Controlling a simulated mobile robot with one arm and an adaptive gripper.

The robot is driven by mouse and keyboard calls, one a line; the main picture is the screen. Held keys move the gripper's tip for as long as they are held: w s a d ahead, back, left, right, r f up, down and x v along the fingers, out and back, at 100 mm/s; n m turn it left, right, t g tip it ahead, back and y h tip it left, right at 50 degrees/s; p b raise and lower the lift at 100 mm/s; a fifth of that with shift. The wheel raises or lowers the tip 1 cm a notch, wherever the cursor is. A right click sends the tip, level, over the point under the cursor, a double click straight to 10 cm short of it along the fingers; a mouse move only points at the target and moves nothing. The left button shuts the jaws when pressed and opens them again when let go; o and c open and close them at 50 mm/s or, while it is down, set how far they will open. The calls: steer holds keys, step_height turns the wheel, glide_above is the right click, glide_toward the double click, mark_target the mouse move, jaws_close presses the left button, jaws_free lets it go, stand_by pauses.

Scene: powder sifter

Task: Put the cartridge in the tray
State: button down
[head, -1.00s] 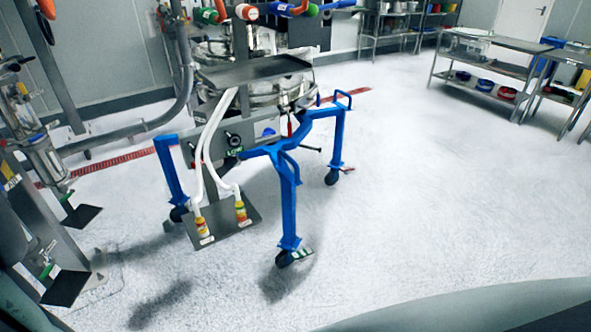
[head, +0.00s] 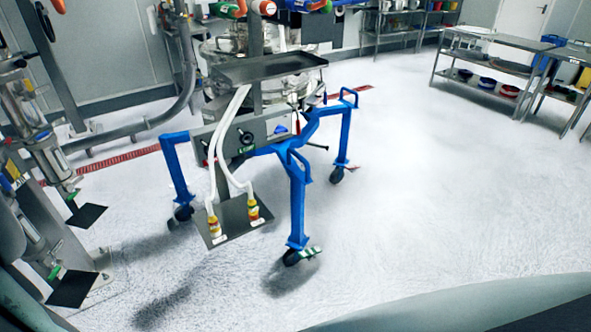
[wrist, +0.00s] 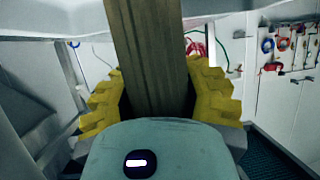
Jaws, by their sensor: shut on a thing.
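In the wrist view, my gripper (wrist: 155,95) has yellow stepped fingers closed on both sides of a long, brownish, straight-sided thing (wrist: 150,50), which I take to be the cartridge. Its far end runs out of the top of the picture, and its near end is hidden behind the gripper's body. In the head view, a dark, flat, rimmed tray (head: 268,68) sits on the post of the blue-legged sifter stand, and its surface looks empty. My gripper and the cartridge do not show in the head view.
The blue wheeled stand (head: 297,205) carries a low plate (head: 234,236) with two yellow-and-red fittings on white hoses. Metal machinery (head: 30,125) stands close at the left. Steel tables (head: 490,65) are at the back right. The white floor (head: 430,190) between is clear.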

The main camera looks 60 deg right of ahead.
steer(key=c, duration=0.6)
jaws_free()
steer(key=shift+o, duration=0.2)
steer(key=shift+r+p, duration=0.2)
steer(key=shift+p, duration=0.2)
steer(key=shift+d+r, duration=0.15)
steer(key=shift+d, duration=0.3)
steer(key=b+v, duration=0.2)
steer(key=v, duration=0.9)
